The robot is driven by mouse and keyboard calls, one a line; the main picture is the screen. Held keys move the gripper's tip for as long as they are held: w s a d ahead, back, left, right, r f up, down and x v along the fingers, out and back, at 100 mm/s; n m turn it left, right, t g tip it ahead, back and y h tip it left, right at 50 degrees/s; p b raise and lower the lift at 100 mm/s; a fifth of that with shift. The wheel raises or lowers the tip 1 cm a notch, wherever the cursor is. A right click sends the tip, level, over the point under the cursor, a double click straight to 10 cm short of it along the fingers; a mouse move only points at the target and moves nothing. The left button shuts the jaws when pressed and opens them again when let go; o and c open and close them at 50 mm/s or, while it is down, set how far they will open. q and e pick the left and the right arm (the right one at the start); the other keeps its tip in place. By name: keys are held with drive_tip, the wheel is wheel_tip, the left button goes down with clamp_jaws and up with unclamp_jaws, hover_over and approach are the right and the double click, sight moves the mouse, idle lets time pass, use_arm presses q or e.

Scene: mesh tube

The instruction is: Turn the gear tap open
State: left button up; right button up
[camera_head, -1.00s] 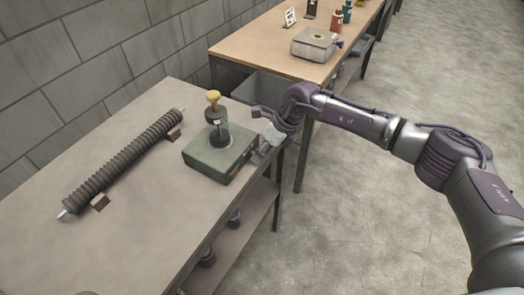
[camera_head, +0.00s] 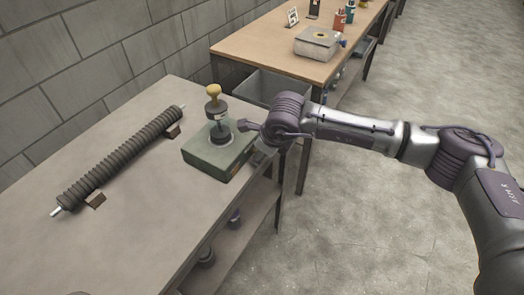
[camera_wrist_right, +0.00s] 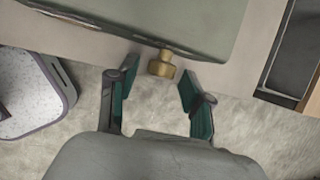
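A green box (camera_head: 222,157) stands on the grey workbench, with a dark column and a yellow knob (camera_head: 213,90) on top. In the right wrist view, a brass tap (camera_wrist_right: 162,65) sticks out from the side of the green box (camera_wrist_right: 190,22). My right gripper (camera_wrist_right: 158,76) is open, with one finger on each side of the tap. The fingers appear apart from it. In the head view, the tap and most of the gripper are hidden behind my right arm and the box. My left gripper is not in view.
A ribbed dark tube (camera_head: 120,160) lies on supports on the workbench (camera_head: 140,240), left of the box. Behind is a wooden table (camera_head: 275,50) with a grey device (camera_head: 318,43) and bottles. A block wall runs along the left. The floor at right is clear.

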drive_tip(key=v, duration=1.2)
